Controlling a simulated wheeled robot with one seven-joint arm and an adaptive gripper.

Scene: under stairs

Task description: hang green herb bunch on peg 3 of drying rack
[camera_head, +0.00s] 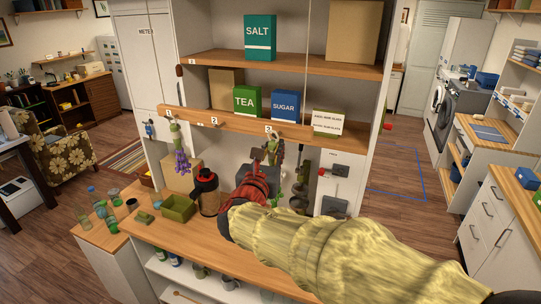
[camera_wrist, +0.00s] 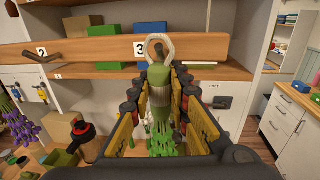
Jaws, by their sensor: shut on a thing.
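The green herb bunch (camera_wrist: 159,95) is upright between the fingers of my gripper (camera_wrist: 160,108), which is shut on its wrapped stems; leaves show below. Its pale hanging ring (camera_wrist: 150,40) stands up in front of the wooden rack rail (camera_wrist: 215,50), beside the label 3 (camera_wrist: 140,47). Peg 3 is largely hidden behind the ring and stem top, and I cannot tell whether the ring is around it. In the head view the green bunch (camera_head: 275,147) shows beyond my red and dark gripper (camera_head: 268,168), just below the rail (camera_head: 235,126).
A purple bunch (camera_head: 182,160) hangs at the rail's left end. Peg 2 (camera_wrist: 38,56) is bare. Below stand a dark flask (camera_head: 206,190) and a green bin (camera_head: 179,208) on the counter (camera_head: 165,240). Tea (camera_head: 246,101) and sugar (camera_head: 285,105) boxes stand behind the rail.

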